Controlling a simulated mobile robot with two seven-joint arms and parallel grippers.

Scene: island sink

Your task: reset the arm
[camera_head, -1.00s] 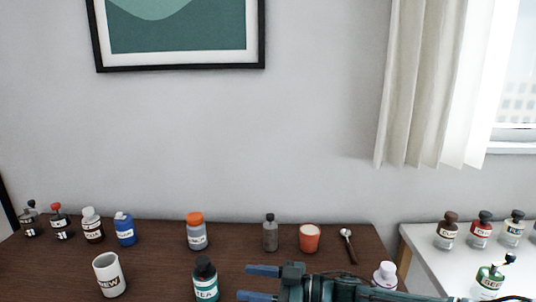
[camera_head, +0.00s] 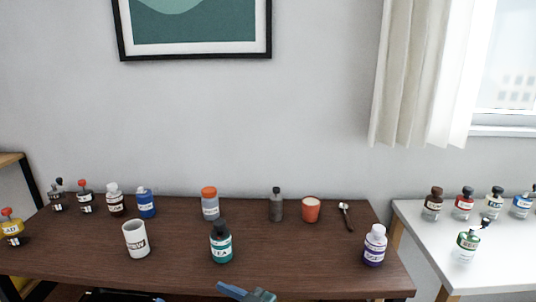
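My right gripper (camera_head: 240,293) shows only in part at the bottom edge of the head view, in front of the brown table (camera_head: 300,248). One blue finger and a bit of the green-grey body are visible. The rest is cut off, so I cannot tell how far apart the fingers are. No object shows at the visible finger. My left gripper cannot be made out; a dark shape with a small blue bit at the lower left edge is too cropped to identify.
On the brown table stand a white mug (camera_head: 136,240), a teal-labelled bottle (camera_head: 221,243), a purple-labelled bottle (camera_head: 375,246), an orange-capped jar (camera_head: 210,204), a red cup (camera_head: 311,210), a spoon (camera_head: 346,216) and several bottles. A white table (camera_head: 500,262) with more bottles stands right. The brown table's front middle is clear.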

